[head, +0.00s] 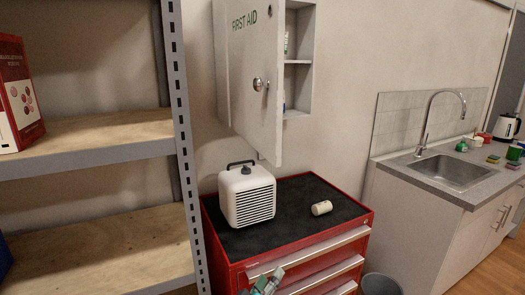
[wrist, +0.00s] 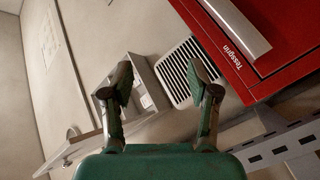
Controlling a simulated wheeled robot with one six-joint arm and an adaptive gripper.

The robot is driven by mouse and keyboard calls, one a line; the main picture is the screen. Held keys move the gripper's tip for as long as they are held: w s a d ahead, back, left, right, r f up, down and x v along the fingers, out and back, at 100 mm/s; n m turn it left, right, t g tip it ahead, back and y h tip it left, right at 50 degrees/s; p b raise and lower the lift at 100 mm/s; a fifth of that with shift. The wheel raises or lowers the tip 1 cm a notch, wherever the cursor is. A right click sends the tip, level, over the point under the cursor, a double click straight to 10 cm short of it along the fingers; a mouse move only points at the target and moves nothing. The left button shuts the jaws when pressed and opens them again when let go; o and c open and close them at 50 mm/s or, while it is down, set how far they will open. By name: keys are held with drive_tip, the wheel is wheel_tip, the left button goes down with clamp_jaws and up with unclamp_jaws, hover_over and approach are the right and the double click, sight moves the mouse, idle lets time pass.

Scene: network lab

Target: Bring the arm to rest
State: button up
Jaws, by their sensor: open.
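My gripper (wrist: 159,74) is open in the wrist view, with its two green and grey fingers spread and nothing between them. In the head view only part of my gripper (head: 267,282) shows at the bottom edge, in front of the red tool chest (head: 222,242). The rest of my arm is out of the picture. The wrist view is tilted and shows the red chest (wrist: 285,15) at the upper right.
A white heater-like box (head: 247,195) and a white cylinder (head: 321,208) stand on the chest's dark top. The FIRST AID cabinet (head: 250,60) hangs above with its door open. A metal shelf (head: 90,150) is left, a sink counter (head: 450,185) right, a bin (head: 380,284) below.

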drive_tip(key=s+d+f+n+g+y, duration=0.1)
drive_tip(key=s+d+f+y, duration=0.1)
drive_tip(key=s+d+f, duration=0.4)
drive_tip(key=s+d+f+n+y, duration=0.15)
drive_tip(key=s+f, duration=0.25)
drive_tip(key=f, duration=0.5)
drive_tip(key=s+d+f+g+y, duration=0.1)
drive_tip(key=s+d+f+y, duration=0.15)
drive_tip(key=s, duration=0.45)
drive_tip(key=s+d+f+y, duration=0.1)
drive_tip(key=s+d+f, duration=0.1)
drive_tip(key=s+f, duration=0.35)
drive_tip(key=s+d+r+m+y, duration=0.1)
drive_tip(key=s+r, duration=0.1)
drive_tip(key=s, duration=0.6)
drive_tip(key=s+d+r+m+y, duration=0.1)
drive_tip(key=s+d+r+m, duration=0.1)
drive_tip(key=s, duration=0.6)
drive_tip(key=s+d+r+m+h, duration=0.1)
drive_tip(key=s+r+m, duration=0.3)
drive_tip(key=s+r, duration=0.6)
drive_tip(key=shift+s+d+r+t+h, duration=0.15)
drive_tip(key=shift+s+d+t+h, duration=0.2)
drive_tip(key=shift+s, duration=0.85)
